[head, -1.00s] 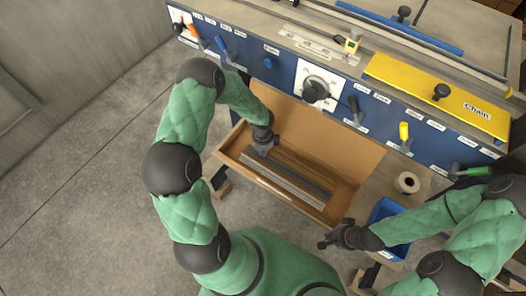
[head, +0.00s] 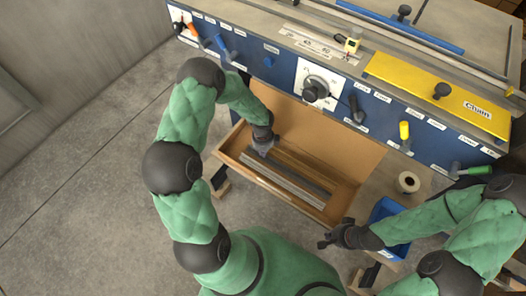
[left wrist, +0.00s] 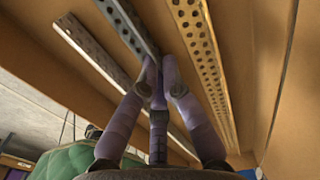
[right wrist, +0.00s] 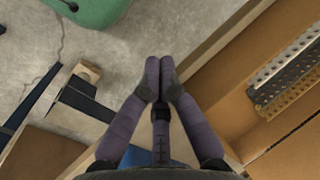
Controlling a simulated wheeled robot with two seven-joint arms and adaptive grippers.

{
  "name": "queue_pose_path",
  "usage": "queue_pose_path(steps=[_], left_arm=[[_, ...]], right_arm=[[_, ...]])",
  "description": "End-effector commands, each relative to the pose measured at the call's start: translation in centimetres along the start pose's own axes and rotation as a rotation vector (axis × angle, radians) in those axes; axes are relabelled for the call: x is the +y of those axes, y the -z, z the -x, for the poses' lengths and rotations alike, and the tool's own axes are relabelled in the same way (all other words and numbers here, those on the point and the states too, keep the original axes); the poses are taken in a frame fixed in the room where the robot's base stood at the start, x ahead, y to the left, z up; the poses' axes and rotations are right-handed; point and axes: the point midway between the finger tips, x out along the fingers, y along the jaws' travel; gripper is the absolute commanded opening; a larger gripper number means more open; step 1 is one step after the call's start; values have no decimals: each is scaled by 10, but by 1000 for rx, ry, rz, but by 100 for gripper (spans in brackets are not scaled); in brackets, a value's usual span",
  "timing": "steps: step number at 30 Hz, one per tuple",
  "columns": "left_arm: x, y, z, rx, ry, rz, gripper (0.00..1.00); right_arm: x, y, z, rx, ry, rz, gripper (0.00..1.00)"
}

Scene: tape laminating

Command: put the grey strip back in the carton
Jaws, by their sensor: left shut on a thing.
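The open carton (head: 232,158) is a shallow brown box below the machine's front. The grey strip (left wrist: 128,22) is dark and perforated, and lies low inside the carton between two other strips. It also shows in the head view (head: 302,177). My left gripper (left wrist: 158,72) is shut on the grey strip near its left end; the fingers hide part of it. In the head view my left gripper (head: 262,150) is inside the carton. I cannot tell whether the strip touches the floor. My right gripper (right wrist: 160,70) is shut and empty, outside the carton near its right front corner.
A silver strip (left wrist: 92,45) and a bronze strip (left wrist: 202,55) lie on either side in the carton. A blue bin (head: 380,212) and a tape roll (head: 408,182) stand to the right. The machine's blue panel (head: 270,62) rises behind.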

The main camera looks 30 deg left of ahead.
Motion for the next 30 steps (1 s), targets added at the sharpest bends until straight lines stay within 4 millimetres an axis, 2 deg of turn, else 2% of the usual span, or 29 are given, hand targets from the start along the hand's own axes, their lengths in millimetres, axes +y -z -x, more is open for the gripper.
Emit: queue_pose_path(steps=[5,6,8,9,20,30], left_arm=[[0,0,0,0,0,0,0],[0,0,0,0,0,0,15],[0,0,0,0,0,0,32],[0,0,0,0,0,0,34],[0,0,2,0,0,0,34],[0,0,24,0,0,0,34]], right_arm=[[0,0,0,0,0,0,0],[0,0,0,0,0,0,0],[0,0,0,0,0,0,0],[0,0,0,0,0,0,0],[0,0,2,0,0,0,0],[-7,-1,20,0,0,0,0]])
